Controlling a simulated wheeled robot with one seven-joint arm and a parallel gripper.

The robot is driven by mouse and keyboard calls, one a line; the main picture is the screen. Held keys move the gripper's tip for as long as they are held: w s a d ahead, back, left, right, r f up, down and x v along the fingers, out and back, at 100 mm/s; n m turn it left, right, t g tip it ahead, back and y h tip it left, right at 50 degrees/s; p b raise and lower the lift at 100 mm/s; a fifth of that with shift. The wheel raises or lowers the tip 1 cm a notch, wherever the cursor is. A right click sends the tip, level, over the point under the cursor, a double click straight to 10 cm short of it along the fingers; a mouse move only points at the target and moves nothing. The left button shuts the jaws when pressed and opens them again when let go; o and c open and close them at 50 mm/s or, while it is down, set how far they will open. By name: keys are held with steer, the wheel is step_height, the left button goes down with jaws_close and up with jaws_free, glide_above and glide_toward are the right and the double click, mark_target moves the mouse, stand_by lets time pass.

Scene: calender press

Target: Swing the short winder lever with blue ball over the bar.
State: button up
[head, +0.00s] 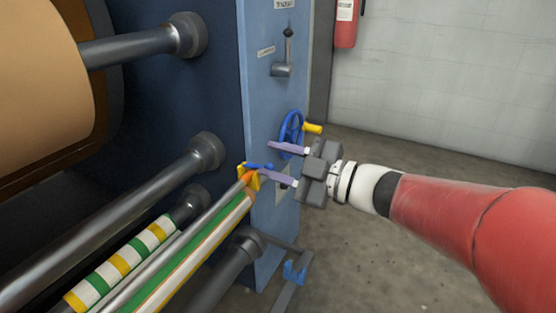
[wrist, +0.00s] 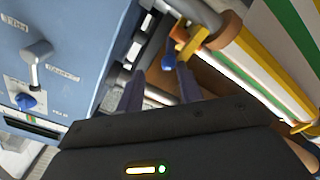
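In the head view, a small blue piece (head: 258,165) sits by a yellow bracket (head: 248,178) at the end of a striped bar (head: 190,250). The bracket also shows in the wrist view (wrist: 192,42). My gripper (head: 265,160) is open beside the bracket, its lower fingertip overlapping the blue piece in view. Nothing shows held between the fingers.
A blue handwheel (head: 291,133) with a yellow handle (head: 312,128) is close behind my upper finger. A black-ball lever (head: 289,45) is higher on the panel (head: 262,100). Large rollers (head: 110,230) fill the left. A low dark frame (head: 285,295) is below; the floor at right is clear.

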steer(key=v, duration=0.7)
steer(key=shift+d, duration=0.35)
steer(key=shift+s, duration=0.2)
steer(key=s+d+f+m+g+h, duration=0.2)
steer(key=s+d+f+m+h, duration=0.2)
steer(key=s+f+m+h, duration=0.3)
steer(key=s+d+f+m+g+h, duration=0.1)
steer(key=s+d+f+m+h, duration=0.2)
steer(key=s+f+m+h, duration=0.55)
steer(key=w+d+r+m+t, duration=0.2)
steer(key=d+m, duration=0.3)
steer(key=m, duration=0.1)
step_height(320, 180, up, 14)
steer(key=m+h+p, duration=0.1)
steer(key=p, duration=1.2)
steer(key=shift+d+f+p, duration=0.15)
steer(key=shift+d+p, duration=0.15)
steer(key=shift+d, duration=0.1)
